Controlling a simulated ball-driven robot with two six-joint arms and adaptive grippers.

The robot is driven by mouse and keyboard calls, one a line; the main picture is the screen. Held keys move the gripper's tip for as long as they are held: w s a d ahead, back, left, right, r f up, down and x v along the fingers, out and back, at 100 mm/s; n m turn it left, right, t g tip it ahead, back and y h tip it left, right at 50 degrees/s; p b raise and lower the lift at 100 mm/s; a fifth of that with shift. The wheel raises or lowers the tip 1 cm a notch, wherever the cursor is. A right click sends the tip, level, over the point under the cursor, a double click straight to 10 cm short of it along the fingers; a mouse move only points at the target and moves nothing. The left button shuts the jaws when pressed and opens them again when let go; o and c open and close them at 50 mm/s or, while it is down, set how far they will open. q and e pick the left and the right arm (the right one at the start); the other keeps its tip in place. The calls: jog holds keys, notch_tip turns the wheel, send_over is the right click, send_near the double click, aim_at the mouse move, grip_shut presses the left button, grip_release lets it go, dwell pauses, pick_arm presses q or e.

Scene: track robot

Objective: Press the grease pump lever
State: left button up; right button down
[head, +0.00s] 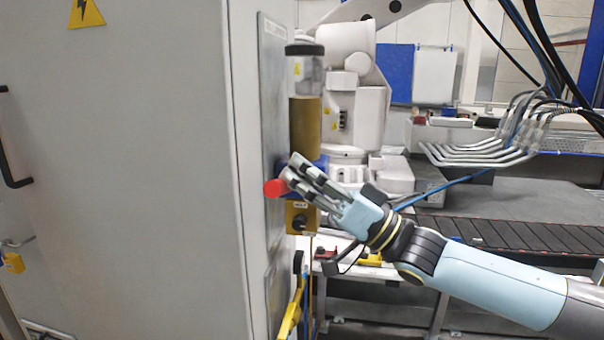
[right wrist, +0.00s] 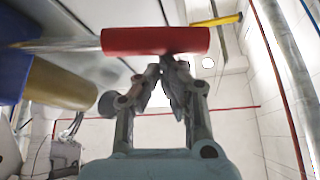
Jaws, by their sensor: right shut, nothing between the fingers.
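The grease pump stands against the side of a grey cabinet, with a clear, dark-capped reservoir (head: 304,115) holding brown grease. Its lever ends in a red grip (head: 274,188), which sticks out at the left of the pump. In the right wrist view the red grip (right wrist: 152,41) lies across the picture on a metal rod, just beyond my fingertips. My right gripper (head: 294,168) is shut and empty, with its fingers at the lever in front of the pump body. In the right wrist view the fingertips (right wrist: 172,66) appear at or touching the grip's edge. My left gripper is not in view.
The cabinet (head: 130,170) fills the left side, with a black handle and a yellow padlock (head: 13,262). A white robot arm (head: 352,100) stands behind the pump. A dark conveyor (head: 500,232) runs at the right, below hanging hoses. A yellow object (head: 292,312) is below the pump.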

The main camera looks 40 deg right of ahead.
pick_arm(q)
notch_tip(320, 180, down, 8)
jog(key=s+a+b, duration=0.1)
jog(key=b, duration=0.7)
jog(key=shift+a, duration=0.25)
pick_arm(e)
notch_tip(320, 180, down, 8)
jog(key=s+a+n+g+y, duration=0.1)
jog(key=n+g+y, duration=0.3)
jog(key=n, duration=0.6)
jog(key=shift+f+g+y, duration=0.25)
jog(key=shift+g+y, duration=0.05)
jog(key=shift+y, duration=0.4)
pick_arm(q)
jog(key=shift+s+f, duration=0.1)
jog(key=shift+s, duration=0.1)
